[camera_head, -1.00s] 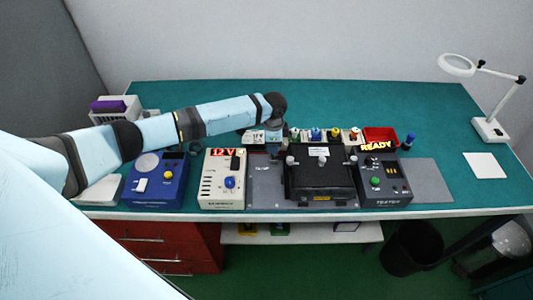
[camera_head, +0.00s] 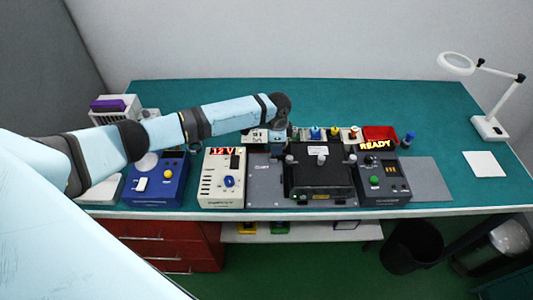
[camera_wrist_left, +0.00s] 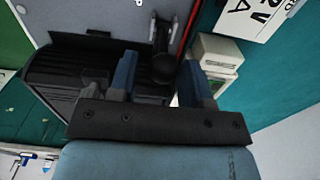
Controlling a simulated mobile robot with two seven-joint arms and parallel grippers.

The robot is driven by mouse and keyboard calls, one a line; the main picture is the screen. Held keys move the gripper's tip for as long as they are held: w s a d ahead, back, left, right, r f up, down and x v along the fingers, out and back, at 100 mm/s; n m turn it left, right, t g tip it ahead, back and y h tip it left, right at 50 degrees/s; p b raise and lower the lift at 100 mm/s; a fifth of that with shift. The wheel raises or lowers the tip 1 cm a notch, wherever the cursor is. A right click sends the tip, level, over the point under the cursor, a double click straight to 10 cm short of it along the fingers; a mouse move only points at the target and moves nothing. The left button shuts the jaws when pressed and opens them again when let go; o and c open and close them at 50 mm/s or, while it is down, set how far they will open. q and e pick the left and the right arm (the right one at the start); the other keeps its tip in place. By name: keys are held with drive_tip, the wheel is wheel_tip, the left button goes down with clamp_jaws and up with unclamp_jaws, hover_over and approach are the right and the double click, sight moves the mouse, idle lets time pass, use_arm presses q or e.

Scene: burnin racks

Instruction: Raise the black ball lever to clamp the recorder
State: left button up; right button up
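The black recorder (camera_head: 320,178) sits on a grey plate (camera_head: 265,187) near the front of the bench, and its ribbed black body (camera_wrist_left: 60,75) shows in the left wrist view. The black ball lever (camera_wrist_left: 163,68) shows there as a dark ball on a short stem. My left gripper (camera_wrist_left: 160,78) is open, with one blue finger on each side of the ball in the picture; I cannot tell whether either touches it. In the head view my left gripper (camera_head: 279,138) points down at the recorder's back left corner, and the lever is hard to make out. My right gripper is not in view.
A 12 V supply (camera_head: 222,180) and a blue box (camera_head: 157,183) stand left of the plate. A tester reading READY (camera_head: 384,183) stands close on the right. Several coloured knobbed parts and a red bin (camera_head: 381,132) lie behind. The bench's back is clear.

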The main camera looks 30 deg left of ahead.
use_arm(q)
drive_tip(key=shift+r, duration=0.15)
wheel_tip(320, 180, up, 3)
drive_tip(key=p, duration=0.3)
drive_tip(key=shift+a, duration=0.1)
drive_tip(key=shift+r, duration=2.95)
